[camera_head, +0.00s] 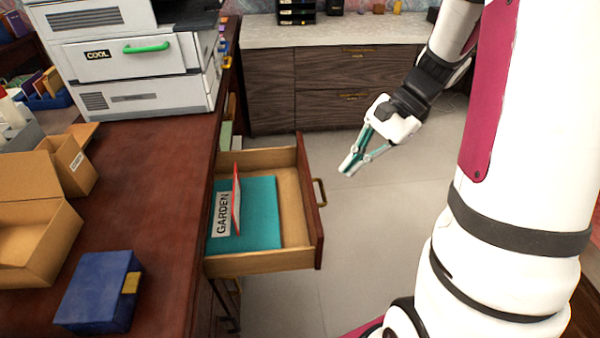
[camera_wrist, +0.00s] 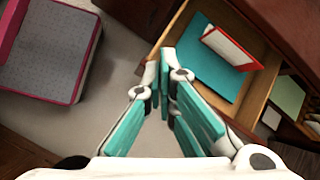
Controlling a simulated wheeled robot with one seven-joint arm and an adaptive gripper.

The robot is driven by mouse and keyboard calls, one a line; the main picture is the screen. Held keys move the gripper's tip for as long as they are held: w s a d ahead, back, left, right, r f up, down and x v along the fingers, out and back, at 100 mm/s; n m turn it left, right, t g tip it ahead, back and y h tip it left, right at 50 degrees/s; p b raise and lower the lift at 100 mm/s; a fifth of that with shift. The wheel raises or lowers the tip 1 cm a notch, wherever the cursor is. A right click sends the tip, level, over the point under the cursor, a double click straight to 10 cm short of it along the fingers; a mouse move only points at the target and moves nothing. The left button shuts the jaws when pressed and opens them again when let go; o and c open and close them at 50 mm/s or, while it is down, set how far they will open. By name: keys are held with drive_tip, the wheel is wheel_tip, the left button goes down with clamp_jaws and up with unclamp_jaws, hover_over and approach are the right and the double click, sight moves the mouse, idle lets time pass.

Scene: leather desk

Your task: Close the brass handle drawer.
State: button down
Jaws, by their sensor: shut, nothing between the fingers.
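The drawer (camera_head: 311,225) is pulled out from the right side of the leather-topped desk (camera_head: 140,165). Its brass handle (camera_head: 320,192) is on the front panel, facing right. Inside lie a teal folder or sheet (camera_head: 262,200) and a white card marked GARDEN with a red edge (camera_head: 224,212). My gripper (camera_head: 349,167) is shut and empty, to the right of the drawer front and apart from the handle. In the wrist view my gripper's fingertips (camera_wrist: 166,72) are together, with the open drawer (camera_wrist: 255,100) beyond them at the upper right. The handle is not clear there.
A printer (camera_head: 130,60), open cardboard boxes (camera_head: 40,235) and a blue box (camera_head: 95,292) stand on the desk. A dark wood cabinet (camera_head: 320,85) with brass pulls stands at the back. The grey floor (camera_head: 380,215) right of the drawer is clear apart from my own body.

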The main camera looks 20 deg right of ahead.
drive_tip(key=w+d+f+m+t+y+b, duration=0.1)
drive_tip(key=w+d+f+m+b, duration=0.1)
drive_tip(key=d+f+m, duration=0.45)
drive_tip(key=w+d+f+m+t+b, duration=0.15)
drive_tip(key=d+f, duration=0.25)
drive_tip(key=f, duration=0.6)
drive_tip(key=a+r+b+x, duration=0.1)
drive_tip(key=x, duration=1.1)
drive_tip(key=shift+s+a+n+g, duration=0.25)
drive_tip(key=shift+a+n+g, duration=0.15)
drive_tip(key=shift+a, duration=0.2)
drive_tip(key=shift+a+f, duration=0.1)
drive_tip(key=w+a+b, duration=0.2)
drive_tip(key=w+a, duration=0.1)
drive_tip(key=a, duration=0.7)
drive_tip(key=w+a+b, duration=0.1)
drive_tip(key=w+a, duration=0.1)
drive_tip(key=a, duration=0.7)
drive_tip(key=w+a+b, duration=0.2)
drive_tip(key=w+a, duration=0.1)
drive_tip(key=a, duration=0.7)
drive_tip(key=shift+w+a+b, duration=0.3)
drive_tip(key=shift+a, duration=0.05)
drive_tip(key=shift+a, duration=0.1)
